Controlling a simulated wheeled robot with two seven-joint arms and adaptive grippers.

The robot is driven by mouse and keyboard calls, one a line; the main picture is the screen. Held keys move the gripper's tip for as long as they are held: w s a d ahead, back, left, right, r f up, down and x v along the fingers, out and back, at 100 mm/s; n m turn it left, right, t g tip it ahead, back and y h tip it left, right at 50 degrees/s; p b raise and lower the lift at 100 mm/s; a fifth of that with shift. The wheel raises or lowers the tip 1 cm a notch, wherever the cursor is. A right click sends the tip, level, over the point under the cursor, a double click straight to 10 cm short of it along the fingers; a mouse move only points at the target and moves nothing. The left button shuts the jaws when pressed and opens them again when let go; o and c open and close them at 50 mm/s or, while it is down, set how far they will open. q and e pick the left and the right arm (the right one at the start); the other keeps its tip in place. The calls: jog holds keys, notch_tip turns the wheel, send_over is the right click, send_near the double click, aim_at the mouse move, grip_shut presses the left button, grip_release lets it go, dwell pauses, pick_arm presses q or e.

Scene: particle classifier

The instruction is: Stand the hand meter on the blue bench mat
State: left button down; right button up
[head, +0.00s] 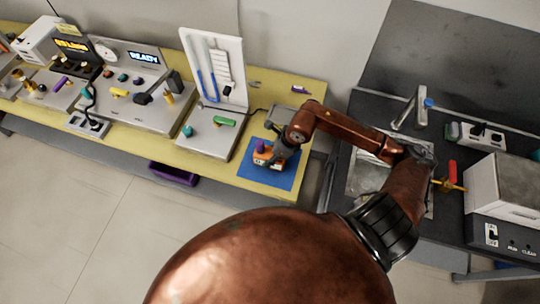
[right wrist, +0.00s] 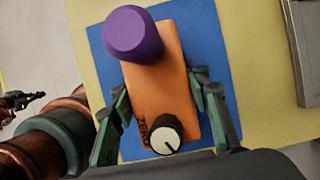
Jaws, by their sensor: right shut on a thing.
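The hand meter (head: 263,159) is an orange box with a purple knob and a white-topped black dial. It also shows in the right wrist view (right wrist: 160,85). My right gripper (head: 272,149) is shut on it, with one finger on each side of the box in the right wrist view (right wrist: 160,95). The meter is over the blue bench mat (head: 285,180), within its outline; I cannot tell whether its base touches the mat. The mat surrounds it in the right wrist view (right wrist: 105,55). A small dark jointed part, probably my left gripper (right wrist: 22,100), shows at the left edge there.
The yellow bench (head: 312,115) holds a white upright panel (head: 232,60) on a pale base, left of the mat. A green piece (head: 224,122) lies on that base. A purple object (head: 299,90) lies behind the mat. A dark counter with a sink (head: 365,185) stands to the right.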

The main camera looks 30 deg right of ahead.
jog(key=o, duration=1.5)
jog(key=shift+r, duration=0.1)
jog(key=v, duration=1.2)
jog(key=shift+p, duration=0.3)
